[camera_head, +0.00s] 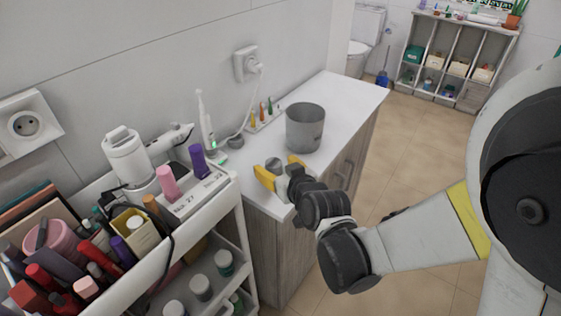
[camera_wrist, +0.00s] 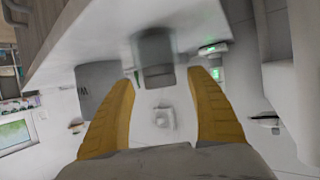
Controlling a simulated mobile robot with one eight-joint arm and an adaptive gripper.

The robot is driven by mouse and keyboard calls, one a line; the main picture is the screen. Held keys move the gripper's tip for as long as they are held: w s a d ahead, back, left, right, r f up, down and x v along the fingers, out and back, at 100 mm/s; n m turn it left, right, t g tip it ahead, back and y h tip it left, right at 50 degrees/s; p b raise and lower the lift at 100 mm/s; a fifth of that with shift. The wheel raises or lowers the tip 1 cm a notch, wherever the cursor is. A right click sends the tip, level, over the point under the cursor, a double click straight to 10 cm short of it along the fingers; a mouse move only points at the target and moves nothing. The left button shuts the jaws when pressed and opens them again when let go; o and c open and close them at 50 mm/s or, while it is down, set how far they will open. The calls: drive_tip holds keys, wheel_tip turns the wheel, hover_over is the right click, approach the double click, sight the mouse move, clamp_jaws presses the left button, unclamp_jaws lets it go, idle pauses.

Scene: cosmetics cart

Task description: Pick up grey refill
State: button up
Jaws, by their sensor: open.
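The grey refill (camera_head: 274,165) is a small grey cylinder near the front edge of the white countertop. In the wrist view the refill (camera_wrist: 155,52) stands just ahead of the fingertips, roughly midway between them, with a darker end towards my gripper. My gripper (camera_head: 278,168) has two yellow fingers. In the wrist view my gripper (camera_wrist: 162,76) is open, with space between the fingers. I cannot tell whether either finger touches the refill. In the head view my gripper partly hides the refill's lower part.
A larger grey bin (camera_head: 306,130) stands behind the refill on the counter (camera_head: 345,92). A white electric toothbrush (camera_head: 204,117) and a rack of small coloured items (camera_head: 263,115) are by the wall. A crowded cosmetics cart (camera_head: 222,200) stands at left. Floor is clear at right.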

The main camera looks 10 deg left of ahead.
sight(275, 163)
drive_tip(key=shift+w+a+f, duration=0.25)
drive_tip(key=shift+w+a, duration=0.1)
drive_tip(key=shift+w, duration=0.05)
drive_tip(key=c, duration=0.9)
drive_tip(key=shift+c, duration=0.2)
drive_tip(key=shift+r, duration=0.15)
drive_tip(key=shift+r, duration=0.35)
drive_tip(key=r+p, duration=0.3)
drive_tip(key=r, duration=0.1)
drive_tip(key=shift+d, duration=0.2)
drive_tip(key=d+r+p, duration=0.4)
drive_tip(key=d+r, duration=0.2)
drive_tip(key=d, duration=0.5)
drive_tip(key=shift+s+d, duration=0.2)
drive_tip(key=shift+s, duration=0.1)
